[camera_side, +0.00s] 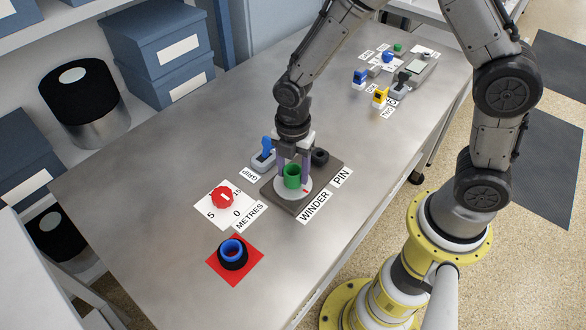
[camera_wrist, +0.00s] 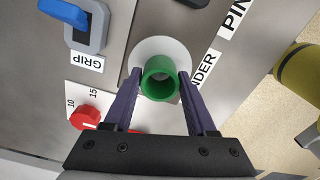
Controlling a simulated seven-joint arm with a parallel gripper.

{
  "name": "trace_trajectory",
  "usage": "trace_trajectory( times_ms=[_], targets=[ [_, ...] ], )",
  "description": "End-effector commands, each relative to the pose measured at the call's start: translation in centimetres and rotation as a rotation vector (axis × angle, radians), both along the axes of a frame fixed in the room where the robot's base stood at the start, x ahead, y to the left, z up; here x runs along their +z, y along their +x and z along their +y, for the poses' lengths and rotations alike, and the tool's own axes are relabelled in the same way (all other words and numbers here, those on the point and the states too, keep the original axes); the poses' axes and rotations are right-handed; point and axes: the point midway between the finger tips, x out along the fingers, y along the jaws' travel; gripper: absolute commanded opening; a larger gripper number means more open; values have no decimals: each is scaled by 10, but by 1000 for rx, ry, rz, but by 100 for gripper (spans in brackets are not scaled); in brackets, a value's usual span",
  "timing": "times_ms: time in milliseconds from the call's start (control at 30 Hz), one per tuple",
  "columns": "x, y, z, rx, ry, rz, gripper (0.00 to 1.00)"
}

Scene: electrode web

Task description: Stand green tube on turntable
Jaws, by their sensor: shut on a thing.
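The green tube (camera_side: 292,176) is upright at the white round turntable (camera_side: 301,192) of the winder. It also shows from above in the wrist view (camera_wrist: 160,78), over the white turntable disc (camera_wrist: 150,46). My gripper (camera_side: 293,165) is shut on the tube, with one purple finger on each side of it. The fingers also show in the wrist view (camera_wrist: 158,84). The tube's lower end looks to be at the disc, but I cannot tell whether it touches.
A blue GRIP lever (camera_side: 267,147) and a black knob (camera_side: 320,156) stand close to the turntable. A red METRES dial (camera_side: 222,196) is at the left. A black roll with a blue core (camera_side: 233,253) sits on a red square. Several small devices are at the far end.

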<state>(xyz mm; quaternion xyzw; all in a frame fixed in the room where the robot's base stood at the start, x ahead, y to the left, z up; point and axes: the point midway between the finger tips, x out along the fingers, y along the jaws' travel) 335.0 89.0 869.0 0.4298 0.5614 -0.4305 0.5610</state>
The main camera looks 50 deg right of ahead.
Motion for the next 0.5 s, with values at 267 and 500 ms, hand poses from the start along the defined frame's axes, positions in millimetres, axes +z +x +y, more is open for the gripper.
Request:
trace_trajectory(
  times_ms=[267, 500],
  targets=[
    [-1, 0, 0, 0, 0, -1, 4],
    [-3, 0, 0, 0, 1, -2, 82]
  ],
)
